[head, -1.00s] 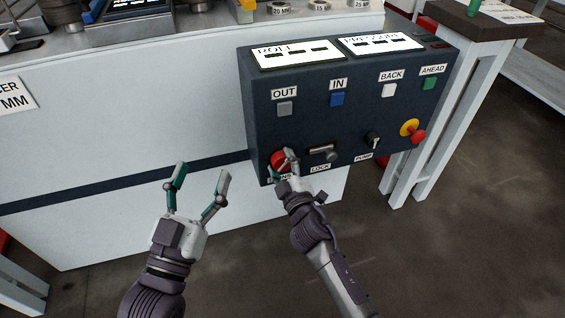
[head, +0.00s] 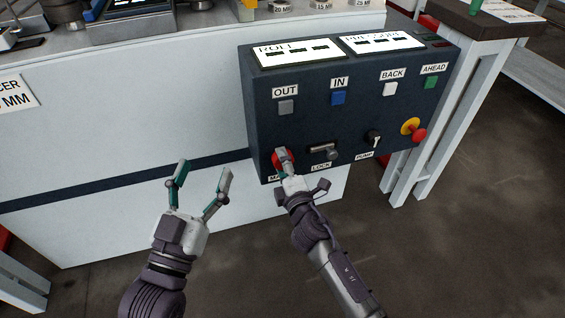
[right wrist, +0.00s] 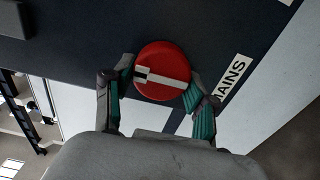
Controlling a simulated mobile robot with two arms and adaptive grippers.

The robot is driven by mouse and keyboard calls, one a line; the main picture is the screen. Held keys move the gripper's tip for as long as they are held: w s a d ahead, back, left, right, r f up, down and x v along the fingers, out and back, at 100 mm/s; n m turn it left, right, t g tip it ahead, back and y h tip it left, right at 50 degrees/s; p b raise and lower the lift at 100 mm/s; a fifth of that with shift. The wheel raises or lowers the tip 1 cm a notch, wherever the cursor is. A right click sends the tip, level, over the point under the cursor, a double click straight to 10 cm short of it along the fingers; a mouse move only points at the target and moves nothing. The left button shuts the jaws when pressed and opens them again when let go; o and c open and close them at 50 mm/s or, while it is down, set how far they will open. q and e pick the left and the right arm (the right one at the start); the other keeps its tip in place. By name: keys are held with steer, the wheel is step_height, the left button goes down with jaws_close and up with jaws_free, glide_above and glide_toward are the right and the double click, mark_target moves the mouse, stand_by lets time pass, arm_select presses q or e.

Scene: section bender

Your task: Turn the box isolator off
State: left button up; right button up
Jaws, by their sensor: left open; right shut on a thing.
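The box isolator is a round red switch (head: 276,160) with a pale bar across its face, at the lower left of the dark control box (head: 362,110). In the right wrist view the red switch (right wrist: 152,57) sits between the two fingers beside a MAINS label (right wrist: 232,82). My right gripper (head: 284,162) is shut on the red switch, and its fingers partly hide it in the head view. The wrist view also shows this gripper (right wrist: 160,82). My left gripper (head: 202,182) is open and empty, left of the box and apart from it.
A LOCK lever (head: 325,152), a PUMP knob (head: 373,138) and a red emergency button (head: 418,135) on yellow line the box's lower front. Several coloured push buttons sit above. A white-legged table (head: 455,105) stands right. Open floor lies in front.

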steer(key=shift+f, duration=0.1)
stand_by(0.4)
steer(key=o, duration=1.2)
steer(key=shift+c, duration=0.2)
steer(key=shift+s, duration=0.1)
steer(key=v, duration=1.2)
